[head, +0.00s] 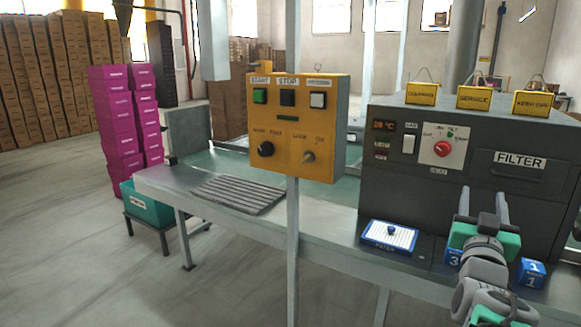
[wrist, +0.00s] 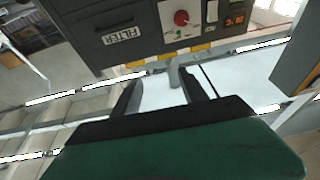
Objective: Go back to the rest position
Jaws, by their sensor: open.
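My gripper (head: 482,205) is at the right of the head view, raised in front of the grey machine with its fingers pointing up. In the wrist view my gripper (wrist: 160,92) shows two dark fingers spread apart with nothing between them. The grey machine (head: 375,195) carries a "FILTER" drawer label, a red knob (head: 442,148) and a small display. The machine (wrist: 120,62) appears upside down in the wrist view.
A blue-framed white filter (head: 388,236) lies on the metal table (head: 325,220). Blue numbered blocks (head: 531,272) sit near my arm at the right. A yellow control box (head: 297,160) stands on a post at centre. Magenta boxes (head: 112,120) are stacked at left.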

